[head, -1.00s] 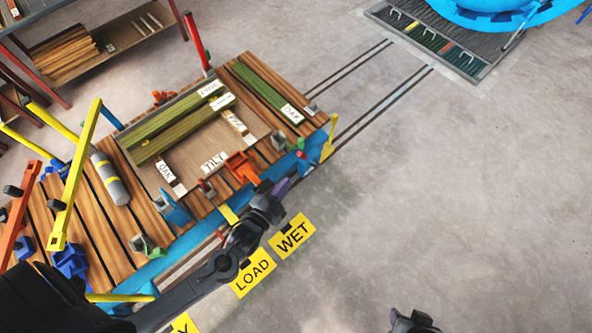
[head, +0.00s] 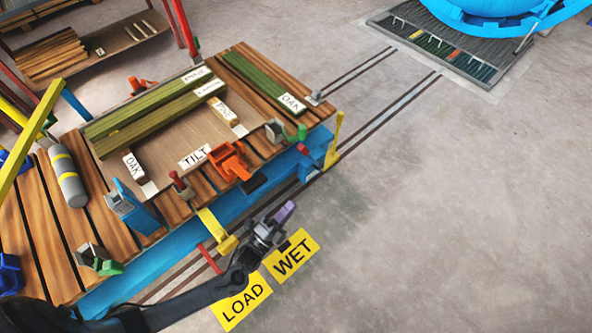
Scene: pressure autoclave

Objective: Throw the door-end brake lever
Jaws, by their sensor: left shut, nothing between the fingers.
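The wooden-decked cart with a blue side beam (head: 180,248) stands on floor rails. A yellow upright lever (head: 336,138) stands at its corner nearest the blue autoclave (head: 490,12). A second yellow piece (head: 215,229) reaches over the cart's near side, with a red bar (head: 209,258) below it. I cannot tell for certain which is the door-end brake lever. My left gripper (head: 284,212), with purple fingertips, is shut and empty. In the picture it lies between the two yellow pieces, apart from the upright one, beside the cart. My right gripper is out of view.
An orange clamp (head: 229,161) and a green-tipped clamp (head: 285,132) sit along the cart's near edge. The floor to the right is clear.

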